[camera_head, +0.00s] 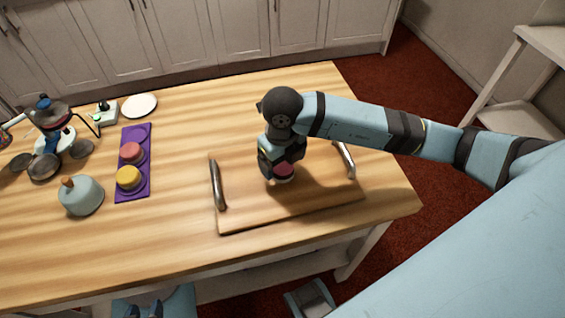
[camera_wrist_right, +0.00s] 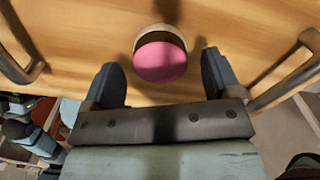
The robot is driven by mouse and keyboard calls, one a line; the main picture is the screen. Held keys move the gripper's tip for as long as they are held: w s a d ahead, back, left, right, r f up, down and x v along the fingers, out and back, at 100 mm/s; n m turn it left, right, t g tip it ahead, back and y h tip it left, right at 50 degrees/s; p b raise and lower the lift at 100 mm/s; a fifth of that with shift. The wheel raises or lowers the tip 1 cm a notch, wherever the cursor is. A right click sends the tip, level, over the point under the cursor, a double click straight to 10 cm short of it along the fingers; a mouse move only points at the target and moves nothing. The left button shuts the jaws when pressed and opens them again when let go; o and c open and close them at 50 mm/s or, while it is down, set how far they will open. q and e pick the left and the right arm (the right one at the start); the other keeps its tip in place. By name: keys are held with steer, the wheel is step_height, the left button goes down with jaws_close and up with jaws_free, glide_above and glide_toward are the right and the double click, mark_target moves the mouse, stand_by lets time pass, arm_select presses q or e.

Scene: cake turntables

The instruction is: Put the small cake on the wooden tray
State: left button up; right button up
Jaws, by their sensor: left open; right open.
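The small cake (camera_head: 284,170), pink on top with a dark band and a pale base, stands on the wooden tray (camera_head: 240,218), near its middle. In the right wrist view the cake (camera_wrist_right: 162,58) lies between and beyond the two fingertips, with gaps at both sides. My right gripper (camera_head: 280,174) is open above the tray and partly hides the cake in the head view. My left gripper (camera_head: 145,308) shows only in part at the bottom edge of the head view, open and empty, in front of the table.
The tray's metal handles (camera_head: 218,186) rise at its left and right ends. On the left, a purple mat (camera_head: 132,190) holds a red cake (camera_head: 131,153) and a yellow cake (camera_head: 129,178). A grey-green dome (camera_head: 81,196), pans and a white plate (camera_head: 139,106) stand nearby.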

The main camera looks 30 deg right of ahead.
mark_target(282, 166)
step_height(282, 166, up, 10)
steer(key=shift+r+p, duration=0.2)
steer(key=shift+p, duration=0.15)
steer(key=shift+s+f, duration=0.1)
stand_by(0.3)
